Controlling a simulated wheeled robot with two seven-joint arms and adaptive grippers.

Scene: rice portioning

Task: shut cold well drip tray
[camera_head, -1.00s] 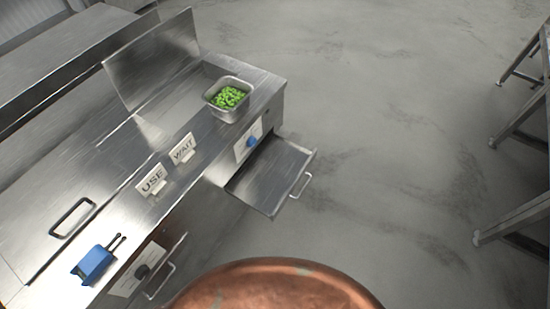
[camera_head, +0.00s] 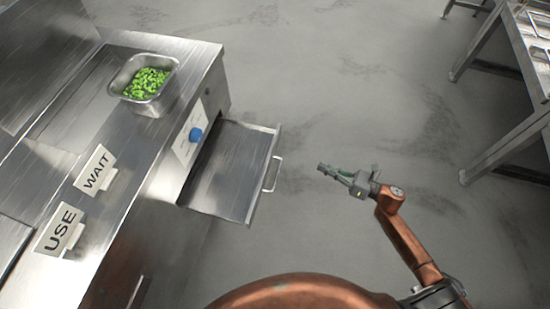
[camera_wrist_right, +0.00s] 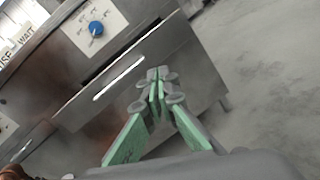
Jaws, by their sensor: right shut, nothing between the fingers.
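The drip tray (camera_head: 232,176) is a flat steel drawer pulled out from the counter's end, below a blue knob (camera_head: 196,134). Its bar handle (camera_head: 272,174) is on the outer edge. In the right wrist view the tray front with its pale handle (camera_wrist_right: 118,78) shows below the blue knob (camera_wrist_right: 96,29). My right gripper (camera_head: 328,170) is to the right of the handle, apart from it, with its fingers pointing toward the tray. Its green-sided fingers (camera_wrist_right: 157,82) are shut and empty. My left gripper is not in view.
The steel counter (camera_head: 150,190) carries a pan of green vegetables (camera_head: 147,84), a WAIT sign (camera_head: 95,171) and a USE sign (camera_head: 60,230). Grey floor (camera_head: 330,80) is open beyond the tray. A steel table (camera_head: 510,150) stands at the right.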

